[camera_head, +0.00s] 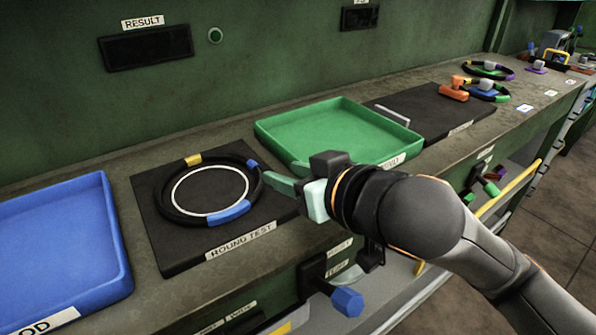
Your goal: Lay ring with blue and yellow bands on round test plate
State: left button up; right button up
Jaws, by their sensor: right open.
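A black ring (165,203) with a yellow band and blue bands lies flat on the dark square round test plate (155,240). The far finger is partly hidden. My left gripper is not in view.
A blue tray (117,245) stands left of the plate, and a green tray (395,127) stands behind my right gripper. A dark plate (440,105) is further right, near more banded rings (499,95). A green wall (270,50) with a RESULT panel (147,48) closes the back.

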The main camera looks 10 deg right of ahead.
pick_arm(q)
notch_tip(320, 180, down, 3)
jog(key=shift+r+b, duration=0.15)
jog(key=shift+b, duration=0.65)
pick_arm(e)
jog(key=shift+s+d+r, duration=0.1)
jog(key=shift+s+d, duration=0.1)
jog(key=shift+s, duration=0.35)
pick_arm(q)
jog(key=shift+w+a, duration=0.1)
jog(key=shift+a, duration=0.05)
pick_arm(e)
jog(key=shift+s+d+r, duration=0.1)
jog(key=shift+s, duration=0.15)
pick_arm(q)
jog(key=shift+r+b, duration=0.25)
jog(key=shift+b, duration=0.05)
pick_arm(e)
jog(key=shift+s+d+r, duration=0.1)
jog(key=shift+s+r, duration=0.1)
jog(key=shift+s, duration=0.05)
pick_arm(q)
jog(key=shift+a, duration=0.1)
